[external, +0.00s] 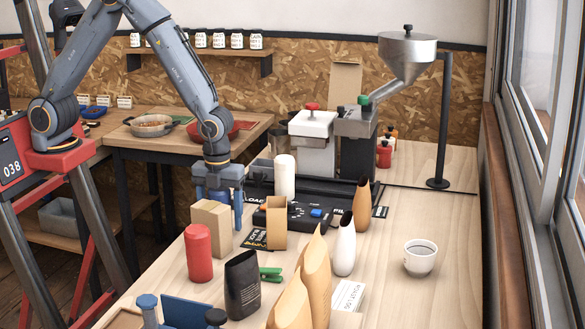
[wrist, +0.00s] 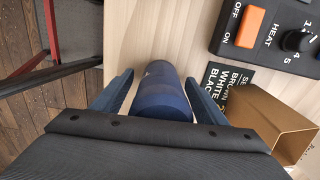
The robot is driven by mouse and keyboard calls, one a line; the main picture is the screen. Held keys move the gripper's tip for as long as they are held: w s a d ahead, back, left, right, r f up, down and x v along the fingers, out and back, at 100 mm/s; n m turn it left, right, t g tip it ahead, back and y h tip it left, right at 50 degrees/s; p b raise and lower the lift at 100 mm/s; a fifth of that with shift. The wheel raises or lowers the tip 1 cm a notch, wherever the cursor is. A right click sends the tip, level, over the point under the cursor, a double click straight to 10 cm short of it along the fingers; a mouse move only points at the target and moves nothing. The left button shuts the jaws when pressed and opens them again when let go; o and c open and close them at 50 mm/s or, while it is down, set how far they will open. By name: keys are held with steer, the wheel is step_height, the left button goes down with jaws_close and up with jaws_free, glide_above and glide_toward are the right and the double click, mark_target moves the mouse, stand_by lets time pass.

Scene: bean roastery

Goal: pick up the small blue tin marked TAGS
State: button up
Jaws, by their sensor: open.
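A blue cylindrical tin (wrist: 163,95) shows in the wrist view, upright on the pale wooden bench between my two fingers. No TAGS marking can be read on it from here. My gripper (wrist: 160,97) is open, with one finger on each side of the tin and a narrow gap visible on both sides. In the external view my gripper (external: 219,200) points down at the bench's left edge, behind a tan box. That box and the gripper hide the tin there.
The tan box (external: 211,226) and an open cardboard box (external: 277,224) stand close to my gripper. A black control box (external: 292,217) is to its right, also in the wrist view (wrist: 270,30). A red canister (external: 198,255) and a black pouch (external: 242,285) stand nearer the camera.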

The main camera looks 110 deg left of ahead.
steer(key=c, duration=1.3)
steer(key=shift+r, duration=0.1)
steer(key=shift+c, duration=0.2)
